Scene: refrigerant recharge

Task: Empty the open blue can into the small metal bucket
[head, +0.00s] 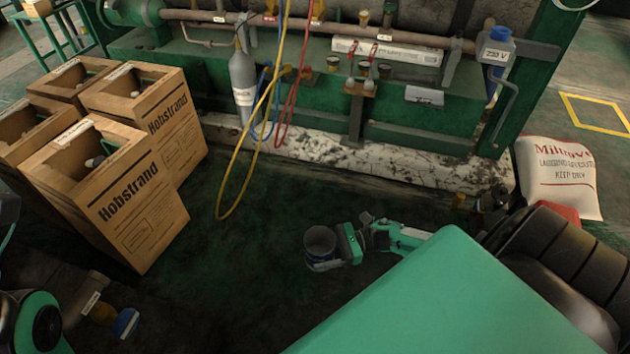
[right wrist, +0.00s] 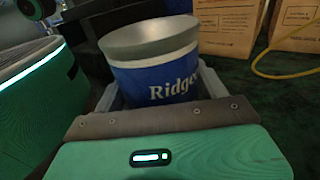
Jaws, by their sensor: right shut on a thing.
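The open blue can (head: 320,243) is held upright or nearly so above the dark floor, at the middle of the head view. In the right wrist view the blue can (right wrist: 160,75) shows white "Ridge" lettering and a wide grey metal rim. My right gripper (head: 325,262) is shut around its side, with a finger on each side in the right wrist view. What is inside the can is too dark to tell. I cannot make out the small metal bucket in either view. My left gripper is not in view.
Several cardboard "Hobstrand" boxes (head: 145,200) stand open at the left. A grey cylinder (head: 243,85) and hanging yellow hose (head: 236,195) are by the green machine (head: 400,100). A white sack (head: 560,175) is at the right.

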